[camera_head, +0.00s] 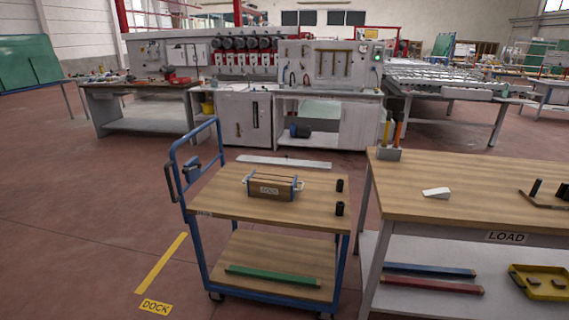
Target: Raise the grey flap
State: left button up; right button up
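A flat pale grey strip (284,162) shows just beyond the far edge of the blue-framed cart (225,208). It looks level and low, and it may be the grey flap; I cannot tell what it is attached to. Behind it stands the pale grey glass edging machine (244,118), with a cabinet door, a vertical dark slot and an open bay below its worktop. No other part is clearly a grey flap. Neither of my grippers is in the head view.
A wooden box (270,191) and two black cups (340,209) stand on the cart; a green bar (272,276) lies below. The LOAD table (470,212) at right holds a white wedge (436,193). Floor left of the cart is clear, beside a yellow DOCK marking (155,306).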

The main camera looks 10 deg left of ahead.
aim_at(244, 159)
jog(key=u, duration=1.8)
jog(key=i, duration=4.9)
jog(key=z, duration=2.2)
jog(key=i, duration=3.1)
